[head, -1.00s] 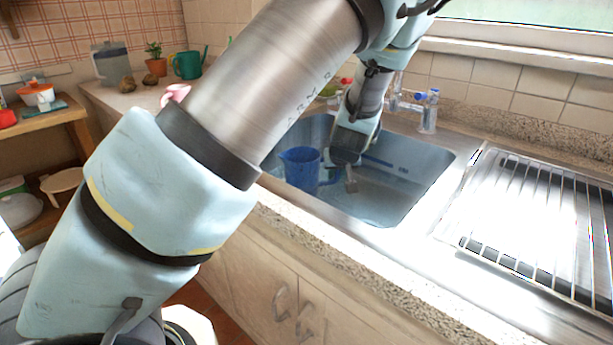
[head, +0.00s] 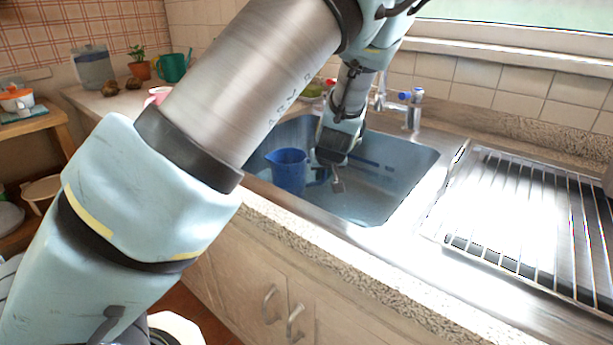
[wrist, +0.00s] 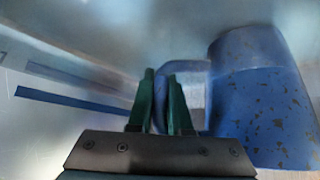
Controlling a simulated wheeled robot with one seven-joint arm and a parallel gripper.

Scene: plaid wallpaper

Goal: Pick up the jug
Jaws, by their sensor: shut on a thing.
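The blue jug (head: 289,171) stands upright in the sink basin, towards its left side. In the wrist view the jug (wrist: 262,100) fills the right side, with its handle (wrist: 196,100) pointing left towards my fingers. My gripper (head: 338,183) reaches down into the basin just right of the jug. In the wrist view my gripper (wrist: 166,100) has its green fingers close together at the handle, shut on it. The exact contact is partly hidden by the fingers.
The sink basin (head: 395,197) has walls close around the gripper. A tap (head: 381,92) stands behind it. A wire drying rack (head: 520,215) lies on the right. A green watering can (head: 173,67), a plant pot (head: 140,70) and a grey container (head: 93,66) stand at the back left.

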